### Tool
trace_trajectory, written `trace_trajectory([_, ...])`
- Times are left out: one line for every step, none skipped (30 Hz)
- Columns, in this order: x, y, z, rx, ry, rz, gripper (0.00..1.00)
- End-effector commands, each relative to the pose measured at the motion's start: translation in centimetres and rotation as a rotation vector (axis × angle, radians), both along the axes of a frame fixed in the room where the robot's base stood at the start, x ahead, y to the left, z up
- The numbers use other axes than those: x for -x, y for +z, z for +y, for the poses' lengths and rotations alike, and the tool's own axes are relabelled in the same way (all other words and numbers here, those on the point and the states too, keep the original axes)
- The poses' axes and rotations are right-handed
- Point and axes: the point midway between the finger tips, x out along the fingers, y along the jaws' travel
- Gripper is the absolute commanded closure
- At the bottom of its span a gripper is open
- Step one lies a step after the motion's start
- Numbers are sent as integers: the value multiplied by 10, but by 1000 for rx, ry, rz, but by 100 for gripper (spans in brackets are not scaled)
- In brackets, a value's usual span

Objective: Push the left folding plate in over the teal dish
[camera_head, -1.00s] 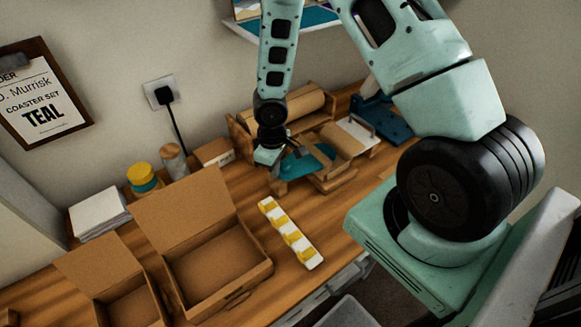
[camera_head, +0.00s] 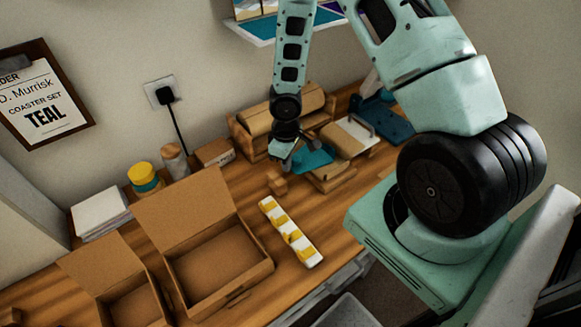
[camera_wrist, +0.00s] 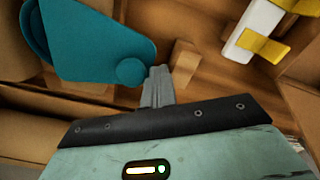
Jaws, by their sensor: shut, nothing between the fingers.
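The teal dish (camera_head: 316,158) lies in the wooden folding jig, partly behind my gripper (camera_head: 285,160). In the wrist view a large teal shape (camera_wrist: 90,45) with a round end fills the upper left. My gripper (camera_wrist: 158,84) is shut and empty, at the left side of the dish, its fingertips close to the round end. A small wooden block (camera_head: 277,184) stands in front of my gripper; it shows in the wrist view just right of the fingertips (camera_wrist: 184,60). I cannot tell whether they touch. The left folding plate is not clearly made out; my gripper hides part of that side.
A white strip with yellow pieces (camera_head: 290,232) lies in front. Open cardboard boxes (camera_head: 262,275) stand at the front left. A brown roll (camera_head: 300,105) is behind the jig, and a dark blue tray (camera_head: 388,122) is at the back right.

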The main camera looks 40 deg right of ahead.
Motion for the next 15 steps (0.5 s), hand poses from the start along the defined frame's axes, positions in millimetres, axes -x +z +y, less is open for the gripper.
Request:
trace_trajectory([1, -1, 0, 1, -1, 2, 100])
trace_trajectory([1, -1, 1, 1, 0, 2, 100])
trace_trajectory([0, -1, 4, 1, 0, 2, 100])
trace_trajectory([0, -1, 6, 1, 1, 2, 100])
trace_trajectory([0, -1, 9, 1, 2, 2, 100])
trace_trajectory([-1, -2, 13, 1, 3, 0, 100])
trace_trajectory([-1, -2, 16, 1, 2, 0, 100])
trace_trajectory([-1, -2, 19, 1, 2, 0, 100])
trace_trajectory([-1, -2, 23, 1, 2, 0, 100])
trace_trajectory([-1, -2, 26, 1, 3, 0, 100])
trace_trajectory([-1, -2, 28, 1, 3, 0, 100])
trace_trajectory([-1, -2, 32, 1, 2, 0, 100])
trace_trajectory([-2, -1, 35, 1, 2, 0, 100])
trace_trajectory([-2, -1, 38, 2, 2, 1, 100])
trace_trajectory([-2, -1, 42, 2, 3, 1, 100])
